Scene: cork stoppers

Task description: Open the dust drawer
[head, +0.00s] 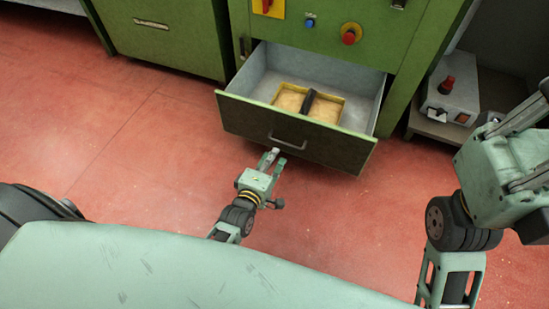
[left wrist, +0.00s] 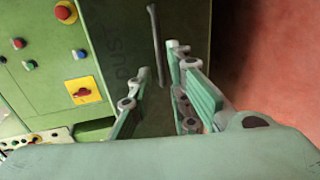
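The dust drawer (head: 300,135) is pulled well out of the green cabinet in the head view. Its grey inside shows a yellow-edged tray (head: 325,104) with a dark bar across it. The drawer's handle (head: 287,143) is a bar on its front; it also shows in the left wrist view (left wrist: 156,40), beside the lettering DUST. My left gripper (head: 276,157) is open and empty just in front of the handle; in the left wrist view its fingers (left wrist: 158,65) stand apart, the handle between them in the picture. My right gripper (head: 520,150) is cut off at the right edge.
The cabinet panel above the drawer has a red button (head: 350,34), a blue button (head: 310,22) and a switch. A closed green cabinet (head: 165,45) stands to the left. A grey box with a red knob (head: 448,95) stands at right. The red floor in front is clear.

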